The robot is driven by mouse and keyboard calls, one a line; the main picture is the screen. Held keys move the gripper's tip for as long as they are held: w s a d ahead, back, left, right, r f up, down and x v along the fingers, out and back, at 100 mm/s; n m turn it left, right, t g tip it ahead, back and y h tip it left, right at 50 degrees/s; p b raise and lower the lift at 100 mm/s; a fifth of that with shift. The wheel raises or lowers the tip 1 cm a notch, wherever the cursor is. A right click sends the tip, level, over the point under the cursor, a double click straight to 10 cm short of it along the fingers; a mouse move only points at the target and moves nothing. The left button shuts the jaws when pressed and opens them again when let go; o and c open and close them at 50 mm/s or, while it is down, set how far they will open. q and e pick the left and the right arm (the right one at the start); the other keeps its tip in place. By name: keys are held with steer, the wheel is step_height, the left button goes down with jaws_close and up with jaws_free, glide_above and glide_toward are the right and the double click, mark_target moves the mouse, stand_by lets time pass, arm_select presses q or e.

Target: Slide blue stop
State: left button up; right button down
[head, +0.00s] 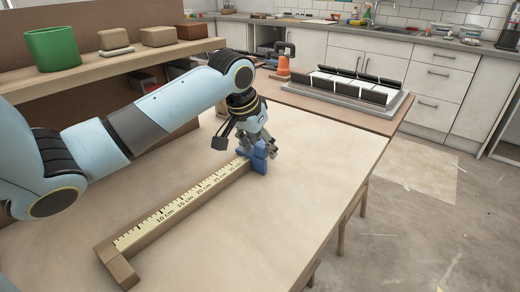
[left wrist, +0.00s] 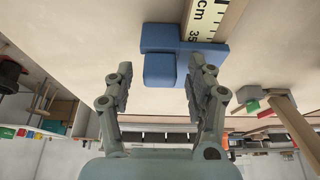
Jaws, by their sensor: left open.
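The blue stop (head: 259,158) sits at the far end of a wooden ruler rail (head: 185,205), which has a pale scale marked in cm. In the left wrist view the blue stop (left wrist: 180,50) straddles the rail near the 35 mark, and its raised block (left wrist: 159,70) points toward my gripper. My left gripper (head: 262,146) is just above and at the stop in the head view. In the left wrist view its two fingers (left wrist: 160,85) are apart, one on each side of the block, with gaps visible. I cannot tell any contact. My right gripper does not show.
A wooden end block (head: 117,266) closes the near end of the rail. The table (head: 310,180) is clear to the right of the rail. A shelf (head: 130,62) with a green pot (head: 53,47) stands at the back left. A tray of tiles (head: 345,85) lies on another table behind.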

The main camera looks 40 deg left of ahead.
arm_select(q)
steer(key=shift+c, duration=0.3)
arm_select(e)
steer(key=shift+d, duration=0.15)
arm_select(q)
jaws_close()
